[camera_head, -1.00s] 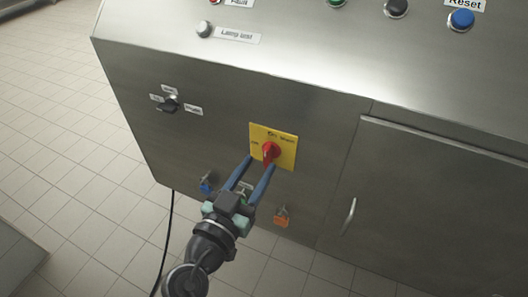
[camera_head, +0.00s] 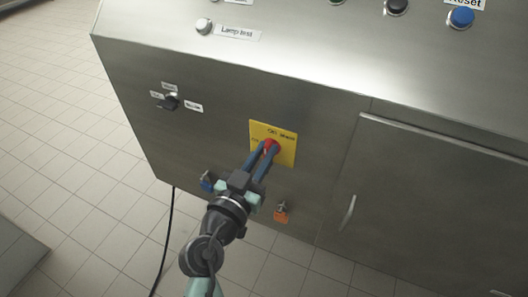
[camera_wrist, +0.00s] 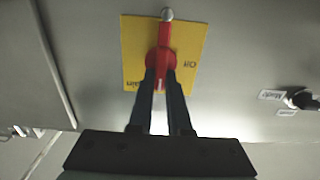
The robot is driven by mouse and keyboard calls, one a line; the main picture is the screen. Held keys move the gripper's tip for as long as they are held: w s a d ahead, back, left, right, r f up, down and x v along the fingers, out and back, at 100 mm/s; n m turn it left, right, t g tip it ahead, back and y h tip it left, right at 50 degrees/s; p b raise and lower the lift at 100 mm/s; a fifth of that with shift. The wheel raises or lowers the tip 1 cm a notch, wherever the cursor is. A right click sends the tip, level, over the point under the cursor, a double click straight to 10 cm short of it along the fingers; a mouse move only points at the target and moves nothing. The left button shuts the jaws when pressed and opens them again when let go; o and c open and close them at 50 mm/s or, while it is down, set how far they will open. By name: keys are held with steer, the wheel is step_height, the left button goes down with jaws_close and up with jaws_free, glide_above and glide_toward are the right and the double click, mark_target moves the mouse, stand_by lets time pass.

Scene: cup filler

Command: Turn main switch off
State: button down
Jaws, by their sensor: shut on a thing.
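The main switch is a red rotary knob (camera_head: 271,145) on a yellow plate (camera_head: 287,152) on the front of a steel cabinet. My gripper (camera_head: 264,152) reaches up to it from below, with its two blue fingers on either side of the knob. In the wrist view, the red knob (camera_wrist: 164,50) stands in front of the yellow plate (camera_wrist: 190,38), and my gripper (camera_wrist: 161,75) is shut on its handle. The word "Off" shows on the plate in the wrist view. The fingers hide part of the handle and plate.
A black selector switch (camera_head: 168,103) sits at left on the cabinet front. Blue (camera_head: 206,182) and orange (camera_head: 281,212) connectors hang low on the panel. A cabinet door with a handle (camera_head: 348,213) is at right. Buttons, including the blue Reset (camera_head: 461,18), line the top.

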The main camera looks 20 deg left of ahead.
stand_by(0.4)
steer(key=shift+a+f+n+p, duration=0.25)
steer(key=shift+n+p, duration=0.1)
steer(key=shift+n, duration=2.65)
steer(key=shift+a+f+n+p, duration=0.2)
steer(key=shift+n+p, duration=0.15)
steer(key=shift+n, duration=2.65)
steer(key=shift+a+f+n+p, duration=0.25)
steer(key=shift+n+p, duration=0.1)
steer(key=shift+n, duration=2.65)
steer(key=c, duration=0.9)
jaws_free()
steer(key=shift+o, duration=0.2)
